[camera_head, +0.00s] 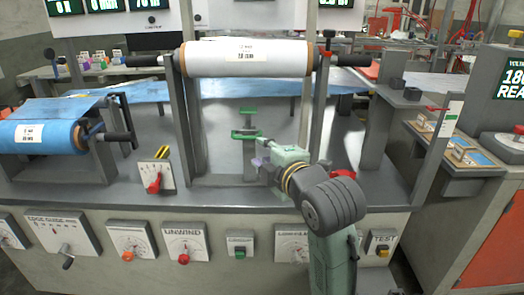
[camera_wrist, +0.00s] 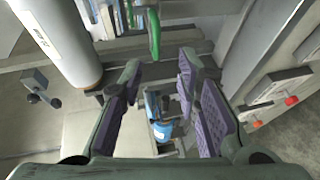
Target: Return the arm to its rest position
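My gripper (camera_head: 259,152) is over the machine's middle, at the end of my arm, which rises from the lower right. In the wrist view my gripper (camera_wrist: 160,66) has its two purple-padded fingers spread, with nothing held between them. A green handle (camera_head: 244,135) is close to the fingertips in the head view, and a green bar also shows beyond them in the wrist view (camera_wrist: 154,34). I cannot tell whether the fingers touch it. My arm is bent and reaches out over the machine's deck.
A white film roll (camera_head: 248,58) spans two uprights above my gripper. A blue roll (camera_head: 45,137) is at left. A red-knobbed switch box (camera_head: 155,176) stands on the deck. The front panel carries several dials, including the unwind dial (camera_head: 185,242). A small parts tray (camera_head: 458,150) is at right.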

